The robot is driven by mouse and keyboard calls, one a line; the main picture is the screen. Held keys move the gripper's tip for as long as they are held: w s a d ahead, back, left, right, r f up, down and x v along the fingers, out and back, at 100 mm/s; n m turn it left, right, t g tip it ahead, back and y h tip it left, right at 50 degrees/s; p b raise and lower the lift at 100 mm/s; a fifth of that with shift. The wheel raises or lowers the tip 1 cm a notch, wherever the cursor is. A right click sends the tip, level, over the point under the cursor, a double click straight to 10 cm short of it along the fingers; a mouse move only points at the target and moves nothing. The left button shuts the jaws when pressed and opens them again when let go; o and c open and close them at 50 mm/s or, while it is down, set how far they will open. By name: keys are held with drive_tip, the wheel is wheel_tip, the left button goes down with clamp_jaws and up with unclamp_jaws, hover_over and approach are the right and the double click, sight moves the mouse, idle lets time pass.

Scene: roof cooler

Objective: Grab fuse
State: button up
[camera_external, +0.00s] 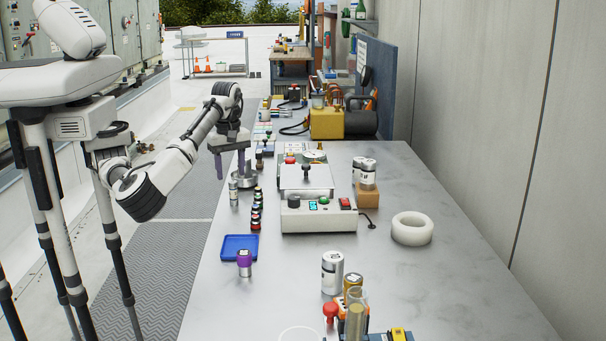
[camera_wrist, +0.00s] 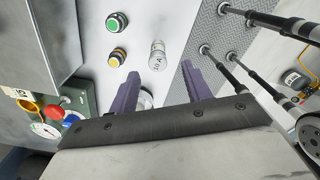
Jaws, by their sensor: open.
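The fuse is most likely the small silver cylinder with a pale label (camera_external: 233,192), standing near the table's left edge. In the wrist view it is the pale cylinder (camera_wrist: 157,55) with dark lettering, just beyond and between my fingertips in the picture. My gripper (camera_external: 230,174) points down with its two purple fingers spread, close to the fuse and on its far side. The fingers also show spread in the wrist view (camera_wrist: 159,70), with nothing held between them. A round metal dish (camera_external: 245,181) is close behind the fuse, partly hidden by a finger.
A row of push buttons (camera_external: 256,210) stands right of the fuse. A control box (camera_external: 318,217) and a white ring (camera_external: 412,229) are farther right. The table's left edge is close.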

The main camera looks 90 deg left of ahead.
sight(233, 181)
drive_tip(key=shift+w+f, duration=0.15)
drive_tip(key=shift+f, duration=3.2)
clamp_jaws()
